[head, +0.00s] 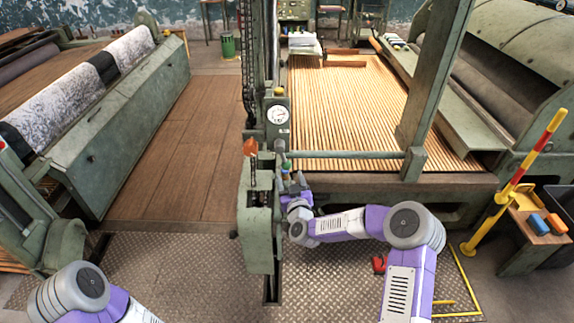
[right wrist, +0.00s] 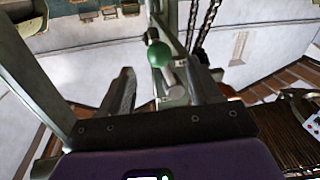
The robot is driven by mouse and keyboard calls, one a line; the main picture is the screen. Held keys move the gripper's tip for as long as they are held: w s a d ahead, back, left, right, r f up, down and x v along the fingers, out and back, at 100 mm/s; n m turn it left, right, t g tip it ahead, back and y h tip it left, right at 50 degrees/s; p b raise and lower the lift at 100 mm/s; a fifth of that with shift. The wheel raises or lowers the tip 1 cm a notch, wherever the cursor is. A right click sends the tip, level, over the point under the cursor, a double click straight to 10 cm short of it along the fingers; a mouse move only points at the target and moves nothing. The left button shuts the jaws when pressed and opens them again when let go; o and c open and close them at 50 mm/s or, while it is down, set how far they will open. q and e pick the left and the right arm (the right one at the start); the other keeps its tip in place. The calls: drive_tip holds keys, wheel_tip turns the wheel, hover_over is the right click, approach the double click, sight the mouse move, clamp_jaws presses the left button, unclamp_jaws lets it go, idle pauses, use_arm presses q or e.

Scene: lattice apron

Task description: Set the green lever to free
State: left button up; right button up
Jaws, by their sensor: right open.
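The green lever shows in the right wrist view as a green ball knob (right wrist: 160,54) on a pale metal shaft. In the head view a small green part (head: 286,167) shows just above my right gripper (head: 294,184), on the grey-green machine post. In the right wrist view my right gripper (right wrist: 163,82) is open, its two dark fingers apart, with the knob and shaft between or just beyond their tips. I cannot tell whether either finger touches it. My left arm shows at the lower left of the head view; its gripper is out of view.
A round gauge (head: 278,114) sits above. A horizontal rail (head: 350,155) runs before the slatted bed (head: 345,105). A yellow-red barrier arm (head: 515,180) stands right.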

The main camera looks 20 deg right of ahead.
sight(288, 169)
drive_tip(key=shift+w+d+r, duration=0.15)
drive_tip(key=shift+w, duration=0.25)
drive_tip(key=shift+w+d+b, duration=0.2)
drive_tip(key=shift+w+b, duration=0.15)
drive_tip(key=shift+w, duration=3)
clamp_jaws()
